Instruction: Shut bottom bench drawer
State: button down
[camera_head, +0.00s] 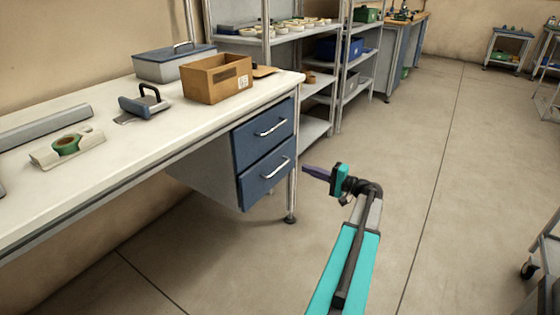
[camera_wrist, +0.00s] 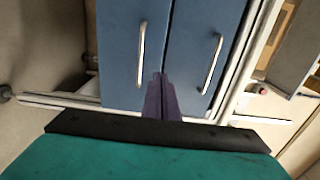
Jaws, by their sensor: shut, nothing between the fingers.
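The bottom bench drawer (camera_head: 266,175) is a blue front with a silver bar handle, under the right end of the bench. It looks nearly flush with the top drawer (camera_head: 262,134); I cannot tell if a small gap is left. In the wrist view the bottom drawer (camera_wrist: 120,50) is the left blue panel and the top drawer (camera_wrist: 200,50) is the right one. My gripper (camera_head: 305,170) is just right of the drawer fronts, with its dark purple fingers pointing at them. In the wrist view the shut, empty fingers (camera_wrist: 158,76) lie across the drawers' seam; contact is unclear.
A bench leg (camera_head: 291,190) stands beside the drawers. Metal shelves stand behind. The floor at right is largely clear.

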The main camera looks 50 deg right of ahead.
jog(key=shift+w, duration=0.15)
jog(key=b, duration=0.3)
send_near(272, 155)
jog(key=w, duration=0.5)
jog(key=shift+a+f, duration=0.25)
jog(key=shift+w+a+r, duration=0.1)
jog(key=shift+w, duration=0.65)
jog(key=shift+w, duration=0.95)
jog(key=shift+w+a+r, duration=0.1)
jog(key=shift+w+a, duration=0.05)
jog(key=shift+w, duration=0.15)
jog(key=shift+s, duration=0.1)
